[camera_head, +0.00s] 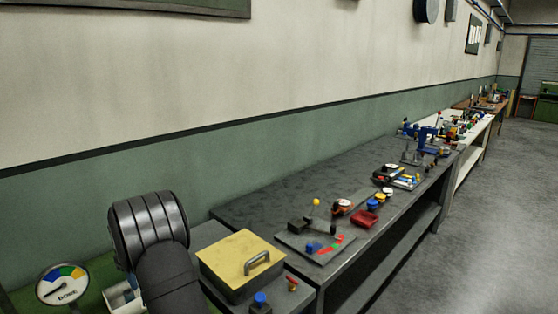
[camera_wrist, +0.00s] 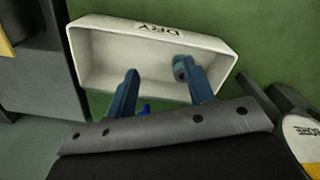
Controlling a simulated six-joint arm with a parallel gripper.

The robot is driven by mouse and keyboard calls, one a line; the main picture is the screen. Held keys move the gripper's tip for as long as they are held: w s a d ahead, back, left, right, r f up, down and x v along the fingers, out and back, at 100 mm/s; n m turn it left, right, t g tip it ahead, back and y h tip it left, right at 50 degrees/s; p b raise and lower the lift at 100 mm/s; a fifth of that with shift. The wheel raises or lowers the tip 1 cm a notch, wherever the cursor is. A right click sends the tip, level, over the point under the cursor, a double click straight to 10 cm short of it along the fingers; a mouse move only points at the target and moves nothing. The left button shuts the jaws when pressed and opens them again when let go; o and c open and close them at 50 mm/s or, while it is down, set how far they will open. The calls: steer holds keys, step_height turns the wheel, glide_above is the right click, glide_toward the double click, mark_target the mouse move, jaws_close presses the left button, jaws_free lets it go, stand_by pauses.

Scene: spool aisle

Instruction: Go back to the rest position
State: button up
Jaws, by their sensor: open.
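My gripper (camera_wrist: 155,73) shows in the wrist view with its two blue fingers apart. It is above the near side of a white tray (camera_wrist: 88,62) marked "DRY" on its far rim. A small blue-grey round part (camera_wrist: 180,67) shows at the tip of the right finger; I cannot tell whether it lies in the tray or belongs to the finger. In the head view my dark arm bends down at the lower left, and my gripper is out of sight there. Part of the white tray (camera_head: 117,300) shows beside the arm.
A dial gauge (camera_head: 62,284) stands left of my arm. A yellow-topped box (camera_head: 240,252) with a handle is close on its right. A long dark bench (camera_head: 262,208) carries several small fixtures. A small blue thing (camera_wrist: 145,108) shows between the fingers. The floor at right is clear.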

steer(key=d+r, duration=0.4)
steer(key=d, duration=0.3)
steer(key=s+d, duration=0.5)
steer(key=s, duration=0.3)
steer(key=s+d, duration=0.5)
steer(key=s, duration=0.3)
steer(key=s+a+f, duration=0.2)
steer(key=a+f, duration=0.4)
steer(key=a, duration=0.2)
steer(key=shift+o, duration=0.2)
steer(key=shift+s, duration=0.1)
